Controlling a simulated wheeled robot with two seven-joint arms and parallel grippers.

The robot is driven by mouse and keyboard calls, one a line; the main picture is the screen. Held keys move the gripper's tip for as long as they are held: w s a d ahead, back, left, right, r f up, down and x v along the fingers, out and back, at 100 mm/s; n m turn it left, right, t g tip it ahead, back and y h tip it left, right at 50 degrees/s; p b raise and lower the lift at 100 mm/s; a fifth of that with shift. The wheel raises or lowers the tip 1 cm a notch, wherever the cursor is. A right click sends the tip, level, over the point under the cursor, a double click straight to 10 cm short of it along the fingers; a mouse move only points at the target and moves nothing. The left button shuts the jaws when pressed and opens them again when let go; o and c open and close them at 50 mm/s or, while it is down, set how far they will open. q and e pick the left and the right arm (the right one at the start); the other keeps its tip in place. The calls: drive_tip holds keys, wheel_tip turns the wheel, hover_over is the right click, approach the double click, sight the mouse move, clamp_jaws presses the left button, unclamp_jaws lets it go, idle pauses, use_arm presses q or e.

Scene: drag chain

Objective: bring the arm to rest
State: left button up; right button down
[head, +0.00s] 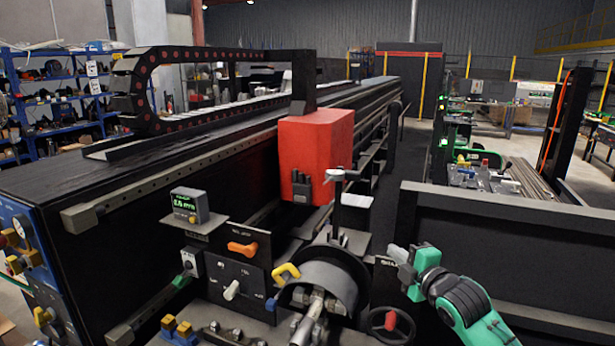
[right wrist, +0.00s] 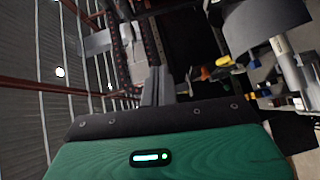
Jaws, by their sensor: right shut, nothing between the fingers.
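My right arm comes in from the lower right in the head view, green and dark grey. Its gripper (head: 396,253) points left, in front of the dark low wall and above the red-handled wheel. The fingers are shut and hold nothing. In the right wrist view the grey fingers (right wrist: 157,86) stand close together, with the drag chain and the machine beyond them. The black drag chain (head: 140,88) with red dots curves over the top of the long machine, well away from the gripper. My left gripper is not in view.
A red block (head: 313,150) hangs at the machine's middle. A grey drum (head: 325,278), a yellow handle (head: 286,272) and a handwheel (head: 390,322) stand left of and below my right gripper. A dark wall (head: 500,240) is just behind it. A small display (head: 187,204) is farther left.

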drive_tip(key=s+a+f+m+g+h, duration=0.25)
drive_tip(key=s+f+m+g, duration=0.4)
drive_tip(key=s+f, duration=1.15)
drive_tip(key=s+d+f+m+g+h, duration=0.15)
drive_tip(key=s+f+m, duration=0.25)
drive_tip(key=s, duration=0.5)
drive_tip(key=s+d+f+m+g+h, duration=0.1)
drive_tip(key=s+d+f+m+g, duration=0.2)
drive_tip(key=s, duration=0.6)
drive_tip(key=s+d+f+m+g+h, duration=0.1)
drive_tip(key=s+f+m+g, duration=0.1)
drive_tip(key=s+f+m, duration=0.5)
wheel_tip(320, 180, down, 27)
drive_tip(key=s+n, duration=0.2)
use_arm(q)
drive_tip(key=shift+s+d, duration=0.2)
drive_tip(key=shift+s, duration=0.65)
use_arm(e)
drive_tip(key=s+d+f+g, duration=0.2)
drive_tip(key=s+d+f, duration=0.1)
drive_tip(key=s+f, duration=1.6)
drive_tip(key=shift+f, duration=0.85)
